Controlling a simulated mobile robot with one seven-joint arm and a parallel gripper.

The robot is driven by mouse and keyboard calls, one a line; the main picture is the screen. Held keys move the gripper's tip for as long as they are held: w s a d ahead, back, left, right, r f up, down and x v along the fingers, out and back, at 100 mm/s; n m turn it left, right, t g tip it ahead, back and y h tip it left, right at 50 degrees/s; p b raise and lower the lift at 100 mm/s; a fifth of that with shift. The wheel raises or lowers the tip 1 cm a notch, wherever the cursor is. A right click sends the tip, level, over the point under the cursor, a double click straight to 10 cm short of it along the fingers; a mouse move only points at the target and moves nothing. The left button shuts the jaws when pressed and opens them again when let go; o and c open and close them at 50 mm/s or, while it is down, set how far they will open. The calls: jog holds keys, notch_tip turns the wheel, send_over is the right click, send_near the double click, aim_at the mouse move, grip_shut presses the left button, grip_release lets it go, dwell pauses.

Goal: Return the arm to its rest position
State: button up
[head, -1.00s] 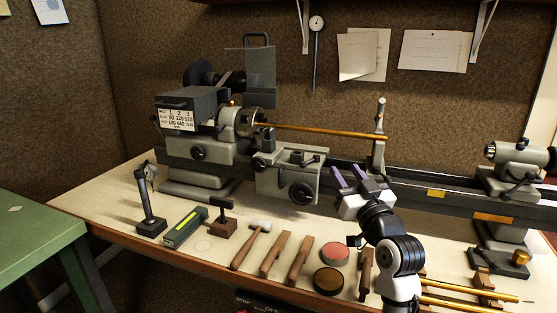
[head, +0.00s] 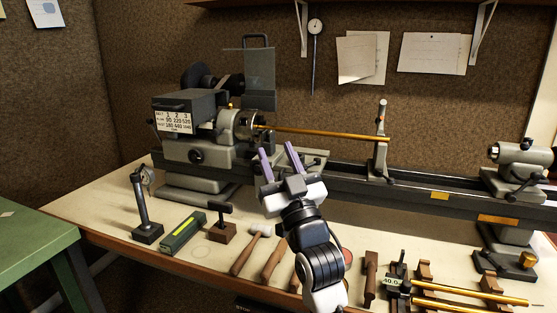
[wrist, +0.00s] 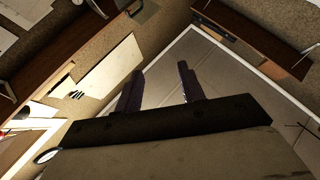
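My gripper (head: 279,162) is raised in front of the lathe in the head view, its two purple fingers spread apart and pointing up. Nothing is between the fingers. The wrist view also shows the gripper (wrist: 160,85) with its fingers apart and empty, against the wall, shelves and ceiling. My arm rises from the front edge of the bench and hides part of the lathe carriage and some of the tools on the bench.
The lathe (head: 200,130) holds a long brass rod (head: 320,133) along the bench. Brass tubes (head: 460,298) rest on wooden blocks at right. A green table (head: 35,250) stands at left.

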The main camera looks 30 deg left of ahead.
jog(key=shift+s+a+r, duration=0.1)
jog(key=shift+s, duration=0.15)
dwell(0.3)
